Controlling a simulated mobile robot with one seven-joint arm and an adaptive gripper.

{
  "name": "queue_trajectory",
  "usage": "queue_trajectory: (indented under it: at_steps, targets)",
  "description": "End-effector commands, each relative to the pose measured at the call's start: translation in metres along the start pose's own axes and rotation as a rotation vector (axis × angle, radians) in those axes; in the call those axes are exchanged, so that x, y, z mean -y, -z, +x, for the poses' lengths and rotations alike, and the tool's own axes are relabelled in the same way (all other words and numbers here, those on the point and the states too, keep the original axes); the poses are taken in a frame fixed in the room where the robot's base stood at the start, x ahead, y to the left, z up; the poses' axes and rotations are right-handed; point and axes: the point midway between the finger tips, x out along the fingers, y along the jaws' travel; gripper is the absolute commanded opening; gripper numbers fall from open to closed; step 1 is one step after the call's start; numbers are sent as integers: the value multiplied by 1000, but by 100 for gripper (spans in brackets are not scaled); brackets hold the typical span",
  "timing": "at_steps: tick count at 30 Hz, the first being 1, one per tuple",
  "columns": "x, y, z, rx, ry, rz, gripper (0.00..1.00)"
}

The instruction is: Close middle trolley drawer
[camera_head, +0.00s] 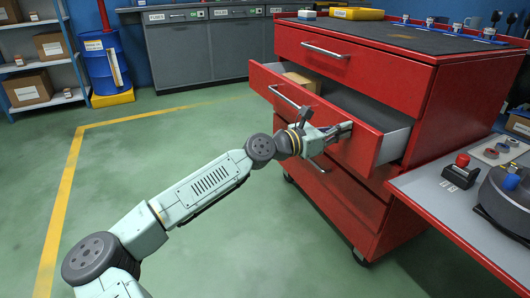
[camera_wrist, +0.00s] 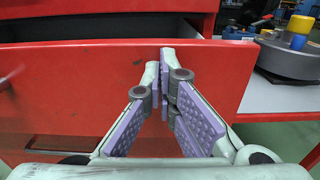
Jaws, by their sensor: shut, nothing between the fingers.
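The red trolley (camera_head: 398,82) stands at the right in the head view. Its middle drawer (camera_head: 377,142) is pulled out, with a small cardboard box (camera_head: 302,81) inside at the left and a silver handle (camera_head: 290,99) on its front. My gripper (camera_head: 346,128) is at the right part of that drawer's front. In the wrist view the red drawer front (camera_wrist: 65,95) fills most of the picture. My gripper (camera_wrist: 165,58) is shut and empty there, its fingertips at the front's upper edge. I cannot tell whether they touch it.
A grey side table (camera_head: 455,200) with a red-button box (camera_head: 460,172) and a dark round device (camera_head: 505,195) stands close at the right. Another drawer handle (camera_head: 325,50) is above. Green floor is open at the left. A blue barrel (camera_head: 104,62) and shelf stand behind.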

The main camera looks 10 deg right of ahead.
Motion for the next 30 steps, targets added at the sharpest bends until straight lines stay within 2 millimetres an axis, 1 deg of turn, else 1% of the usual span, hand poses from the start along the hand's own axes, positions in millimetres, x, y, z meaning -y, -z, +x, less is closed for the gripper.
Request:
queue_trajectory:
  at_steps: [1,6,9,15,21,30]
  targets:
    - [1,0,16,-1,4,-1,0]
    - [1,-1,60,-1,3,-1,0]
    - [1,-1,81,0,2,-1,0]
    - [0,0,114,-1,1,-2,0]
    - [0,0,130,0,0,-2,0]
    - [-1,0,136,2,-3,-1,0]
